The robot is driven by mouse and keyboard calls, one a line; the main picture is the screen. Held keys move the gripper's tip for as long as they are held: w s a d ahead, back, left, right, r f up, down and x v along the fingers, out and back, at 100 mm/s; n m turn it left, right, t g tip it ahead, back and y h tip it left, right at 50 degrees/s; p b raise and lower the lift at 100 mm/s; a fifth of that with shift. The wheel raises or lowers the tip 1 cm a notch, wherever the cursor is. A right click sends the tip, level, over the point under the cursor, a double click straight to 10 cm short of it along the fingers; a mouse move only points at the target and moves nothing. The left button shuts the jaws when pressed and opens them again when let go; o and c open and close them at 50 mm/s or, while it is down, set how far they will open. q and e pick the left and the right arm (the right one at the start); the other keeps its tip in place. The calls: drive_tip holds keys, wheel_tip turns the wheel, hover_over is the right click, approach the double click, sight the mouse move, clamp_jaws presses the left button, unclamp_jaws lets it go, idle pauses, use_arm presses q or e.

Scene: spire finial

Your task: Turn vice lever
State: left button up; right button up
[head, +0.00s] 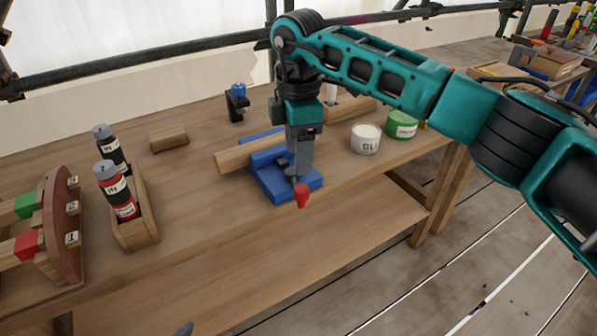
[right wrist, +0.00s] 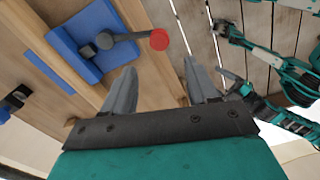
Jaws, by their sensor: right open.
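The blue vice (head: 270,183) stands at the front edge of the workbench, with a wooden beam (head: 233,157) at its jaws. Its dark lever (right wrist: 125,37) ends in a red knob (head: 302,197) that sticks out past the bench edge. My right gripper (head: 300,168) points down over the vice front, open and empty. In the right wrist view, the red knob (right wrist: 159,39) lies just beyond the two fingertips (right wrist: 160,70), roughly between their lines; I cannot tell the height gap. A grey tip of my left gripper (head: 185,328) shows at the bottom edge.
A white tub (head: 366,139) and a green tub (head: 402,125) stand right of the vice. A small block (head: 168,139) lies behind. The bench front between tray and vice is clear.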

drive_tip(key=shift+r, duration=1.6)
